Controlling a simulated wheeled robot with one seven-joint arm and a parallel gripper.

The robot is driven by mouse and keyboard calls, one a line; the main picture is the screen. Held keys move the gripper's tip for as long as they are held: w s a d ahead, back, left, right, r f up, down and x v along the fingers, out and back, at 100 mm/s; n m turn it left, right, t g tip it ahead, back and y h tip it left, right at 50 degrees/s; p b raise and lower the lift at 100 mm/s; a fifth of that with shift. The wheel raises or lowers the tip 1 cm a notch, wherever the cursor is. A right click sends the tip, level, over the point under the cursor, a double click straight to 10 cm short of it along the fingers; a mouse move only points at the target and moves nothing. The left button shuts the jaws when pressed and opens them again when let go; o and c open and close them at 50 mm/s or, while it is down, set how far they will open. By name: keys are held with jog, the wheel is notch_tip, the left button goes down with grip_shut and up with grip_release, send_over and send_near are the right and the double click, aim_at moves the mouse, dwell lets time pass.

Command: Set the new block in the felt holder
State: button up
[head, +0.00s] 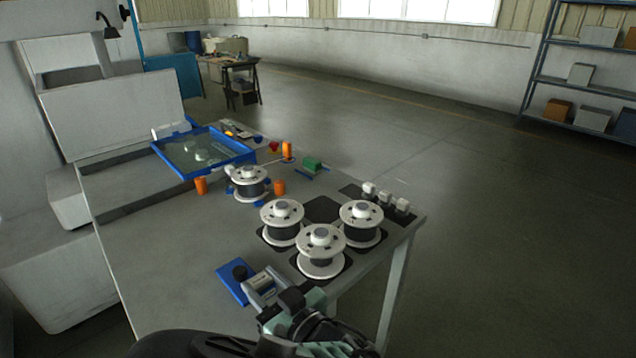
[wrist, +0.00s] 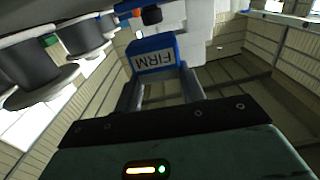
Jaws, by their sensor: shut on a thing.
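My gripper (wrist: 160,85) is shut on a blue block with a white label reading FIRM (wrist: 155,56), upside down in the wrist view. In the head view my gripper (head: 263,287) is low at the table's front edge. A flat blue piece with a black knob (head: 232,282) shows just beyond the fingertips; I cannot tell whether it is part of the held block. A small green block with blue at its edges (head: 313,163) sits on the table's far right. I cannot tell for sure which thing is the felt holder.
Another spool (head: 249,182) stands near orange cylinders (head: 200,186). A blue-rimmed tray (head: 165,160) is back left. Small white-topped pieces (head: 385,198) line the right edge.

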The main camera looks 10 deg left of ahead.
jog(key=shift+f+p, duration=0.35)
jog(key=shift+f, duration=1.65)
jog(key=o, duration=1)
jog(key=shift+f, duration=0.1)
jog(key=shift+c, duration=0.2)
